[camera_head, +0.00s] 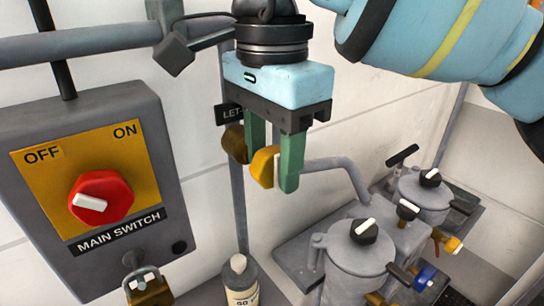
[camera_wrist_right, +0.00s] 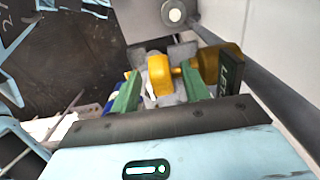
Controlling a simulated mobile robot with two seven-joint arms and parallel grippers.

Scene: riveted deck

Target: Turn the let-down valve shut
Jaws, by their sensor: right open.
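The let-down valve's yellow knob (camera_head: 263,168) shows at the fingers of my right gripper (camera_head: 273,168), with a brass body part (camera_head: 235,143) to its left. A dark label starting "LET-" (camera_head: 229,114) is partly hidden behind the gripper. My right gripper points down and is open, its green fingers either side of the knob. In the right wrist view the knob (camera_wrist_right: 160,75) lies between the fingertips (camera_wrist_right: 161,82), with gaps visible. The brass part (camera_wrist_right: 222,62) is outside the right-hand finger. I cannot tell whether either finger touches the knob. My left gripper is not in view.
A grey main switch box (camera_head: 130,110) with a red knob (camera_head: 100,198) is at the left, with a padlock (camera_head: 148,287) below. A labelled bottle (camera_head: 240,278) stands below the valve. Grey canisters (camera_head: 355,255) with black knobs stand at the lower right, close to a bent pipe (camera_head: 335,164).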

